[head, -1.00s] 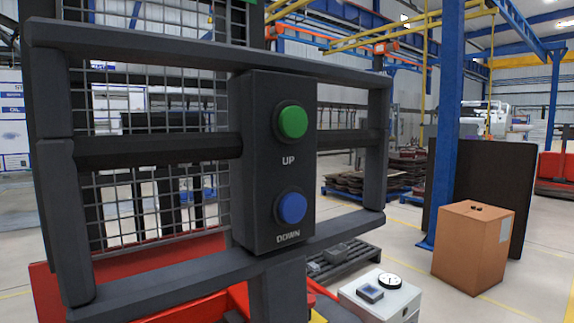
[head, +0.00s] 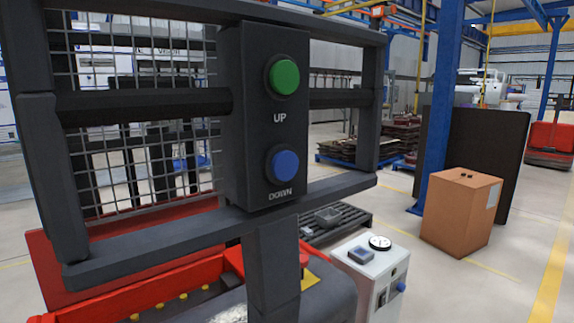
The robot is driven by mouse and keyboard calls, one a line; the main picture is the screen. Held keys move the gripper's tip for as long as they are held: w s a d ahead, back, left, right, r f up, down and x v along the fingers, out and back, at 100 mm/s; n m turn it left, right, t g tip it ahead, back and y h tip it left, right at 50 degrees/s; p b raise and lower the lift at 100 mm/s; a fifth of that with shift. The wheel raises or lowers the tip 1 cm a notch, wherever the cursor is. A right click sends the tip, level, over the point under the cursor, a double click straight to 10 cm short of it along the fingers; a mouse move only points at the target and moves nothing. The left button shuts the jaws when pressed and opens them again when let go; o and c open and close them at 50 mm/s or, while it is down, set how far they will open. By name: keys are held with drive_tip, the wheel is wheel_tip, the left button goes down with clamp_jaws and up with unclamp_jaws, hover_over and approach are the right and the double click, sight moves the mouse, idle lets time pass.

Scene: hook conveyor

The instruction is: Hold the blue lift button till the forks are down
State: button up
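The blue button (head: 283,166) sits low on a dark control box, above the word DOWN. The green button (head: 283,75) sits above it, over the word UP. The control box (head: 235,110) is fixed to a dark frame (head: 130,245) with a wire mesh behind it. Nothing touches either button. The forks cannot be made out in this view. My gripper is not in view.
A red truck body (head: 170,290) lies below the frame. A white box with a gauge (head: 365,275) stands at its right. An orange-brown carton (head: 460,212) stands by a blue column (head: 437,110). A dark pallet (head: 340,222) lies behind. The floor at right is open.

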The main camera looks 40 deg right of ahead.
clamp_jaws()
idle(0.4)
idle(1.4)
